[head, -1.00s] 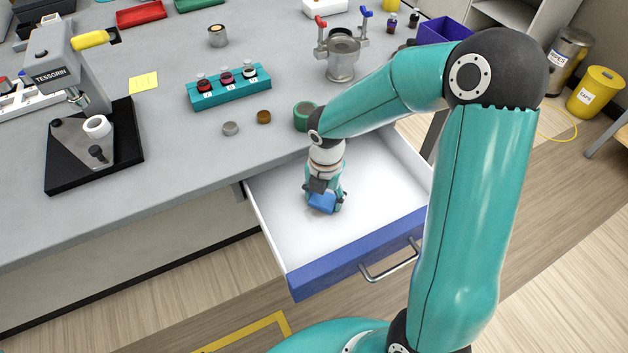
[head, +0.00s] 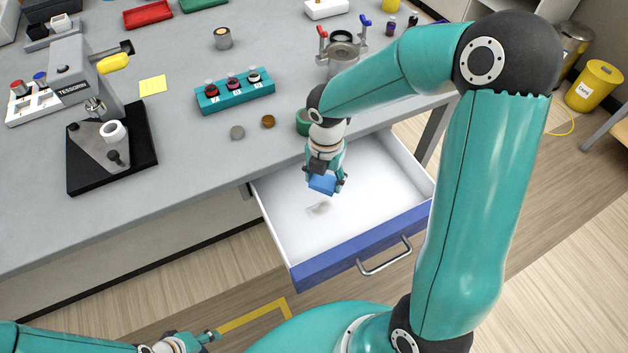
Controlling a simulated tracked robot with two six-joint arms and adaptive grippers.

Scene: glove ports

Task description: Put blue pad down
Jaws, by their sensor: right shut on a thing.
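The blue pad (head: 322,183) is between the fingers of my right gripper (head: 325,186). My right gripper is shut on it and points down over the open drawer (head: 372,168). The pad hangs apart from the white drawer floor, with a small dark shadow on the floor below it. The gripper's fingers partly hide the pad. My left gripper (head: 208,338) is low at the bottom left, over the floor and away from the drawer. Its jaws are too small and cut off to tell their state.
The drawer looks otherwise empty, with a blue front (head: 365,246) and a metal handle (head: 384,256). My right arm hides some of the right side.

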